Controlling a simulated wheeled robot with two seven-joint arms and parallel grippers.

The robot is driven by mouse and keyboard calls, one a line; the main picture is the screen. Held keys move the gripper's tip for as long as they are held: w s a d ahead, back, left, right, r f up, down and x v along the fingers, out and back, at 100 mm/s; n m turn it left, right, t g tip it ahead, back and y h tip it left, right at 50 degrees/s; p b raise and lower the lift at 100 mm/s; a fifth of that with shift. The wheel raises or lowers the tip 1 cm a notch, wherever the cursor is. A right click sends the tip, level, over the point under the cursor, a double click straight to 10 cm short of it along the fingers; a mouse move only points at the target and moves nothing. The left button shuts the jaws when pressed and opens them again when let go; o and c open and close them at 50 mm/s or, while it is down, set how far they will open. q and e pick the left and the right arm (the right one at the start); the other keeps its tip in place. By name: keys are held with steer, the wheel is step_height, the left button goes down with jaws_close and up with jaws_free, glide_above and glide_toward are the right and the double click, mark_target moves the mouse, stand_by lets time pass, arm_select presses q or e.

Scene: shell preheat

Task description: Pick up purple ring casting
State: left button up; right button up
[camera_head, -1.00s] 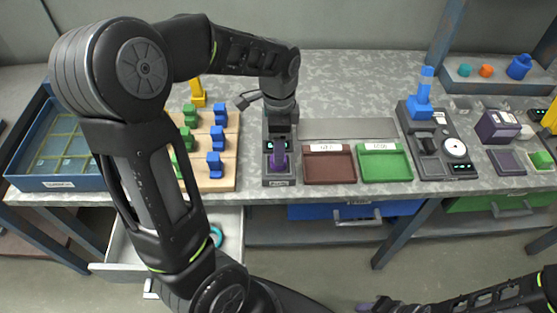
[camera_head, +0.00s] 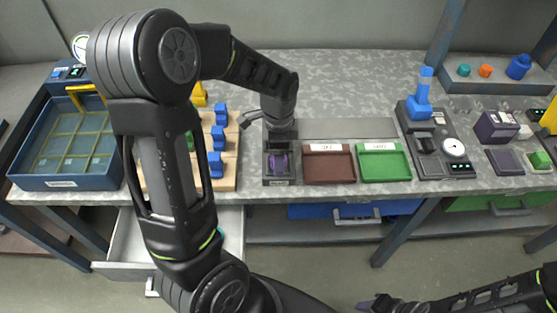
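The purple ring casting (camera_head: 280,163) sits in the dark station (camera_head: 279,181) at the front middle of the bench, left of the brown tray. My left arm reaches over from the left, and my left gripper (camera_head: 280,147) points down at the station, right at the casting. Its dark fingers blend with the dark station, so I cannot tell whether they are open or touching the casting. My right gripper (camera_head: 372,304) is low at the bottom edge, away from the bench. Its finger state is unclear.
A brown tray (camera_head: 329,179) and a green tray (camera_head: 385,176) stand right of the station. A wooden rack (camera_head: 222,184) with blue and green pieces is on the left, partly behind my arm. A blue gridded bin (camera_head: 62,183) is at far left. A drawer (camera_head: 125,250) below stands open.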

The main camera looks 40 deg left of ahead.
stand_by(0.3)
arm_select(q)
jaws_close()
stand_by(0.6)
